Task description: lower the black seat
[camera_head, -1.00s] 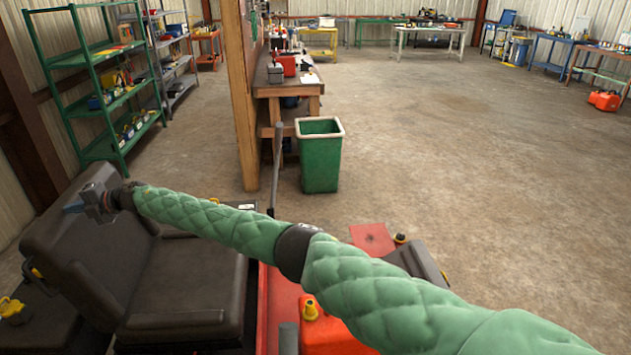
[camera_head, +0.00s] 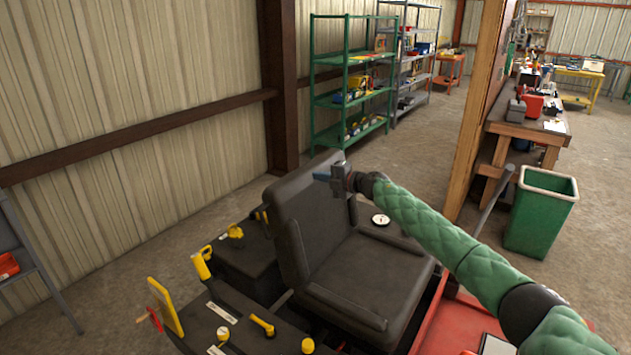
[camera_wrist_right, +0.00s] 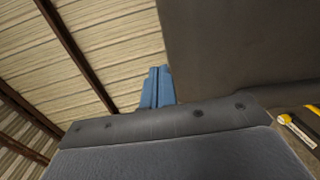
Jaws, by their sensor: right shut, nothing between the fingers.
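The black seat has an upright backrest (camera_head: 312,222) and a flat cushion (camera_head: 365,275), with its backrest standing up from the cushion. My right gripper (camera_head: 322,176) is at the upper right edge of the backrest, its blue fingers shut with nothing between them. In the right wrist view the shut blue fingers (camera_wrist_right: 156,87) show beside a large dark panel, likely the backrest (camera_wrist_right: 240,50). I cannot tell whether they touch it. My left gripper is not in view.
A black console with yellow levers (camera_head: 203,268) lies left of the seat. A red body panel (camera_head: 445,325) is to its right. A green bin (camera_head: 540,215), a wooden post (camera_head: 480,115) and a green shelf (camera_head: 350,98) stand behind. Bare concrete floor lies between.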

